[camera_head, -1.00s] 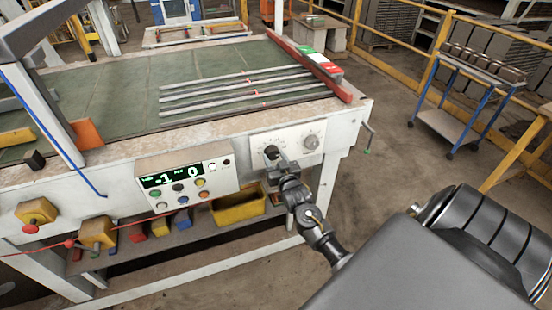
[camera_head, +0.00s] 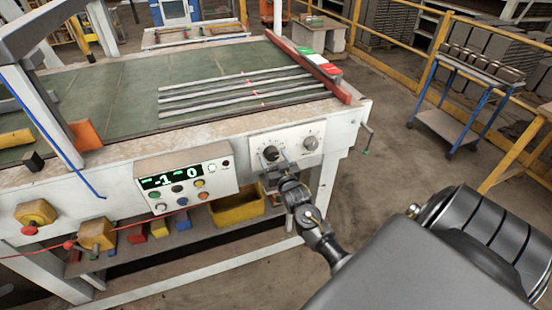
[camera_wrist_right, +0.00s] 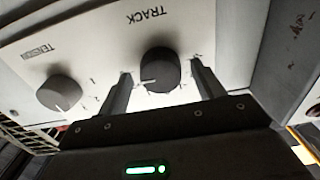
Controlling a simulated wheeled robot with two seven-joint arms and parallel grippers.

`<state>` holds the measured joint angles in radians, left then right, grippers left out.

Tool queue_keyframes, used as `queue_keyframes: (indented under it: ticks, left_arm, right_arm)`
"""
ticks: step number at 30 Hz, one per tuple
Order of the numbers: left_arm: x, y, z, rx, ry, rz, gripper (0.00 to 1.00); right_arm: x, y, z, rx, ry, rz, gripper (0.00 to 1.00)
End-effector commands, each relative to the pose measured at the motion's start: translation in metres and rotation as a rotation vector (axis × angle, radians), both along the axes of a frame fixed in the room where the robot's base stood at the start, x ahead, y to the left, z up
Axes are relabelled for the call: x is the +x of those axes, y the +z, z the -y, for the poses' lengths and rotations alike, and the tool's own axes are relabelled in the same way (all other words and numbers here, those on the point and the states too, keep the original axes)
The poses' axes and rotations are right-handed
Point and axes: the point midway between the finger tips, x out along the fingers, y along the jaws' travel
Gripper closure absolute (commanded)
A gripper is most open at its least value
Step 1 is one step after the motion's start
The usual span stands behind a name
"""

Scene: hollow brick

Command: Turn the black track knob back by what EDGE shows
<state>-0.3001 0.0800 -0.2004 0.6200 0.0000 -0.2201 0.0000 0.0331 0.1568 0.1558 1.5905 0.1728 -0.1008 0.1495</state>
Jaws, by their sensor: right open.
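The black track knob (camera_head: 271,153) is on the white panel at the table's front edge. In the right wrist view the black knob (camera_wrist_right: 160,70) sits under the word TRACK, with a pale pointer line toward the lower left. My right gripper (camera_head: 277,167) is at the panel, just below the knob in the head view. In the wrist view its fingers (camera_wrist_right: 163,88) are open, one on each side of the knob, with gaps visible; depth is hard to judge. The display (camera_head: 171,180) shows green digits that look like -1 and 0; its small labels are unreadable. My left gripper is not seen.
A grey tension knob (camera_head: 311,143) sits beside the track knob; it also shows in the wrist view (camera_wrist_right: 60,93). A crank handle (camera_head: 366,138) is at the table's right corner. Several metal strips (camera_head: 235,92) lie on the green bed.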

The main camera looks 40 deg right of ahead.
Motion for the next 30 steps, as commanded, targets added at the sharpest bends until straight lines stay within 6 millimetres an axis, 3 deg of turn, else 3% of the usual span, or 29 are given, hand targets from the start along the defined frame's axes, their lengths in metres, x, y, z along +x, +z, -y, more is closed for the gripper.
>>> queue_keyframes:
  ticks: [5,18,24,30]
  left_arm:
    - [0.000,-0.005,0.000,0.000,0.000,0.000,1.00]
    - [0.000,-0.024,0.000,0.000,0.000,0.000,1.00]
    - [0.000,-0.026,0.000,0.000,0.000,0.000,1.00]
    - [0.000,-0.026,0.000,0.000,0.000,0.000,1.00]
  right_arm:
    - [-0.013,-0.003,-0.005,0.000,0.001,-0.001,0.32]
    - [-0.089,-0.003,-0.031,0.000,0.000,0.000,0.32]
    - [-0.102,-0.001,-0.035,0.001,-0.001,0.000,0.32]
    - [-0.103,0.000,-0.035,0.001,-0.001,0.001,0.32]
